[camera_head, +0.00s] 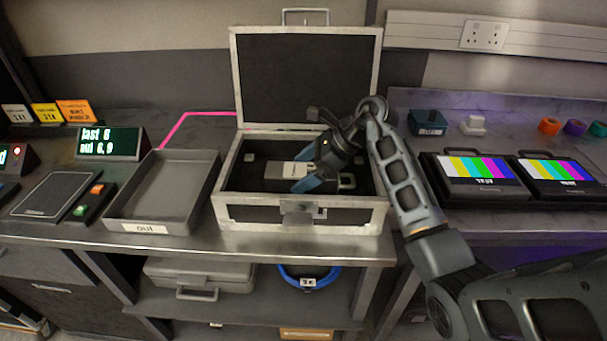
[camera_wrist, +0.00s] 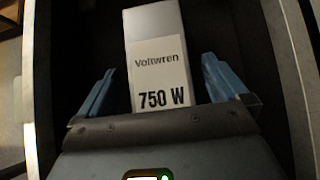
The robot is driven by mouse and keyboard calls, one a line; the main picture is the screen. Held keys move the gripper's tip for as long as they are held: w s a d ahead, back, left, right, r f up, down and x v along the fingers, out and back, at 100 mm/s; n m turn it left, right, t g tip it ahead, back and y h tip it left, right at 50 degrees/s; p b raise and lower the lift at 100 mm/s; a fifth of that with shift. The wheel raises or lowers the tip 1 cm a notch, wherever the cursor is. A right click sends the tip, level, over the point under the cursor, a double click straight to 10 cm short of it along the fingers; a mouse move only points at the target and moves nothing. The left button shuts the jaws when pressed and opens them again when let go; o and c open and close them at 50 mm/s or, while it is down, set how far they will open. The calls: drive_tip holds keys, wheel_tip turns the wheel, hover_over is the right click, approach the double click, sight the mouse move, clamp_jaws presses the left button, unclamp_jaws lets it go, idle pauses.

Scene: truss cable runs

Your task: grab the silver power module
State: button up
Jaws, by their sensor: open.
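The silver power module (camera_head: 287,170) lies inside the open case (camera_head: 262,212), on its dark floor. In the wrist view the silver module (camera_wrist: 154,22) bears a pale label reading "Voltwren 750 W". My gripper (camera_head: 302,176) reaches down into the case from the right and covers part of the module in the head view. In the wrist view my gripper (camera_wrist: 170,85) is open, with one blue finger on each side of the module and a gap visible at each side. The near end of the module is hidden behind the gripper body.
The case's metal-edged walls surround my gripper, and its lid (camera_head: 305,78) stands open behind. A grey tray (camera_head: 163,190) marked "out" is left of the case. Two colour-bar monitors (camera_head: 480,180) stand at the right. A narrow strip of bench lies in front of the case.

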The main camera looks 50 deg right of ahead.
drive_tip(key=shift+c, duration=0.3)
drive_tip(key=shift+w, duration=0.1)
drive_tip(key=c, duration=1.5)
